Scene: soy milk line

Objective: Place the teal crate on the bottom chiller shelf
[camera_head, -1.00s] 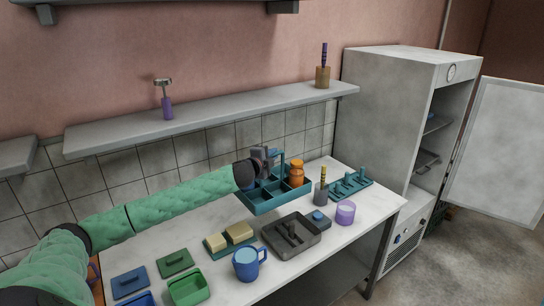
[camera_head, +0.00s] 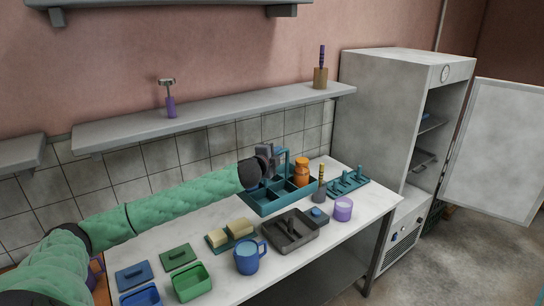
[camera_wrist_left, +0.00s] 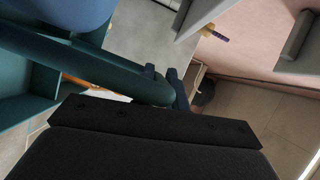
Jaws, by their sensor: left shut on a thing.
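The teal crate (camera_head: 272,205) is an open tray with compartments and an upright handle, at the back of the white table. An orange bottle (camera_head: 302,173) stands in its right part. My left gripper (camera_head: 271,157) is shut on the crate's handle, which also shows as a teal bar between the fingers in the left wrist view (camera_wrist_left: 125,79). The crate looks level and at table height; I cannot tell if it touches the table. The chiller (camera_head: 388,120) stands open at right, with an upper shelf (camera_head: 431,124) and a lower shelf (camera_head: 423,162) partly visible. My right gripper is not seen.
A teal peg rack (camera_head: 348,184), a grey cup with a tool (camera_head: 320,192), a purple cup (camera_head: 343,209), a grey tray (camera_head: 291,236) and a blue mug (camera_head: 250,257) crowd the table (camera_head: 365,222). The chiller door (camera_head: 497,150) stands wide open. A wall shelf (camera_head: 220,117) runs above.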

